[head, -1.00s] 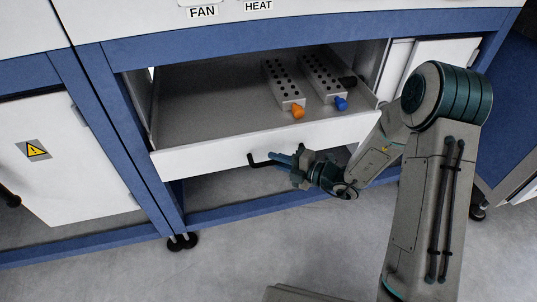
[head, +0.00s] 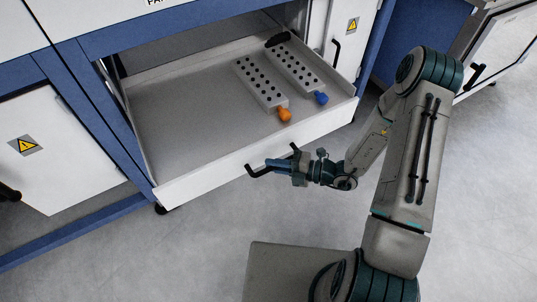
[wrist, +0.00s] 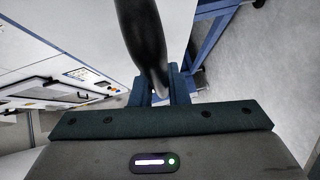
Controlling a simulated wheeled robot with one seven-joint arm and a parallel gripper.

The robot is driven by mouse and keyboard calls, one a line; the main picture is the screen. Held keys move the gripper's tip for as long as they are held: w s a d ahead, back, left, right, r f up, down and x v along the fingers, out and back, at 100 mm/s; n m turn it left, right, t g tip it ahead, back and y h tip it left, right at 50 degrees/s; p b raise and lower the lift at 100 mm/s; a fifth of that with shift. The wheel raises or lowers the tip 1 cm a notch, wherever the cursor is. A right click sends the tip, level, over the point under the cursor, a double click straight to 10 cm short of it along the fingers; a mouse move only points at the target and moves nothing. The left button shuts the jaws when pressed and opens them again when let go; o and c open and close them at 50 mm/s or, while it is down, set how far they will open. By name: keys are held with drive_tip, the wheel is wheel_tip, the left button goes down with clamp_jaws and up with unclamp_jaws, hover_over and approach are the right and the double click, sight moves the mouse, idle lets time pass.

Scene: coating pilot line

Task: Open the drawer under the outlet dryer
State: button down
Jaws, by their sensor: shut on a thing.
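The drawer (head: 190,125) stands well out of the blue-framed cabinet, with its grey inside showing. Its white front panel (head: 215,170) carries a black bar handle (head: 258,171). My gripper (head: 280,165) is at the handle, shut on it. In the wrist view the black handle (wrist: 145,40) runs down between the two fingers (wrist: 158,90). Part of the handle is hidden by the gripper. In the drawer lie two grey perforated blocks, one with an orange knob (head: 284,115) and one with a blue knob (head: 321,98).
A dark object (head: 278,40) lies at the back of the drawer. A white door with a warning sign (head: 25,146) is to the left. Another white door (head: 346,30) is right of the drawer. The grey floor (head: 210,240) before the drawer is clear except for my base.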

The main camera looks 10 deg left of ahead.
drive_tip(key=shift+s+d+p, duration=0.3)
drive_tip(key=shift+s+d, duration=0.6)
drive_tip(key=shift+s, duration=0.15)
drive_tip(key=c, duration=1.4)
unclamp_jaws()
drive_tip(key=s+d+r+p, duration=0.1)
drive_tip(key=d+r+p, duration=0.1)
drive_tip(key=d, duration=1.1)
drive_tip(key=shift+s+d, duration=0.25)
drive_tip(key=shift+s, duration=0.15)
